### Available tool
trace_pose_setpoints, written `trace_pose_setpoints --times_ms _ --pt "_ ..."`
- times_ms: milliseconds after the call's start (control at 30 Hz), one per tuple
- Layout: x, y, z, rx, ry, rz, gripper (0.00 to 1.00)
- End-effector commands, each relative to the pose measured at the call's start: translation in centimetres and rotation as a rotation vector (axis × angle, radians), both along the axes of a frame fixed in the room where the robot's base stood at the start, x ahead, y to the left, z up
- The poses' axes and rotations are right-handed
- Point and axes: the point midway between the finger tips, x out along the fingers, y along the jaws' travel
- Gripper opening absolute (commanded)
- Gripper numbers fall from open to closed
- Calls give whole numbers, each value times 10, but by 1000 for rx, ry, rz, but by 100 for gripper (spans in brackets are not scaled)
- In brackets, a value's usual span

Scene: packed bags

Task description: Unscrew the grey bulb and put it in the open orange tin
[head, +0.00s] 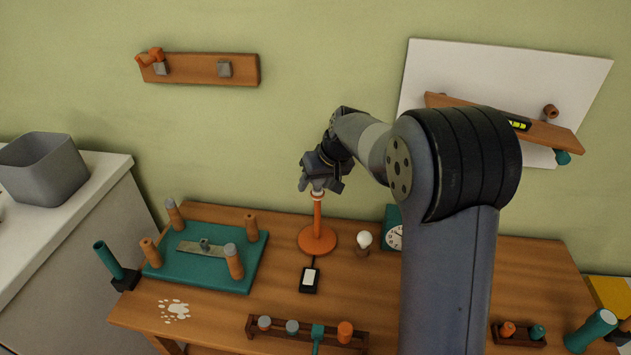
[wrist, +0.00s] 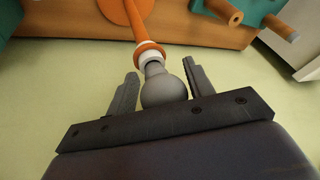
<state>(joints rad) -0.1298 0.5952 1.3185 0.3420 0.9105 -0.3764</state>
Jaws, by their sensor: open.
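The grey bulb (wrist: 164,90) sits in the white collar of the orange lamp stand (wrist: 146,32), which stands upright on the table in the head view (head: 317,240). My gripper (wrist: 160,72) is open, with one finger on each side of the bulb. A gap shows between the bulb and each finger. In the head view my gripper (head: 318,183) is at the top of the stand and hides the bulb. I cannot pick out an open orange tin for certain in either view.
A white bulb (head: 364,239) stands right of the lamp, near a clock (head: 395,237). A switch box (head: 310,279) lies in front. A teal board (head: 205,272) with upright pegs is at left, a rack (head: 254,330) with several cylinders at the front. My arm hides the table's right middle.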

Motion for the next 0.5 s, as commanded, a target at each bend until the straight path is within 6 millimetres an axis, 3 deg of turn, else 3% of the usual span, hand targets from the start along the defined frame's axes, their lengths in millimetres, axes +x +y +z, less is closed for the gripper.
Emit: trace_pose_setpoints --times_ms 500 --pt "0 -1 3 0 -1 -300 50"
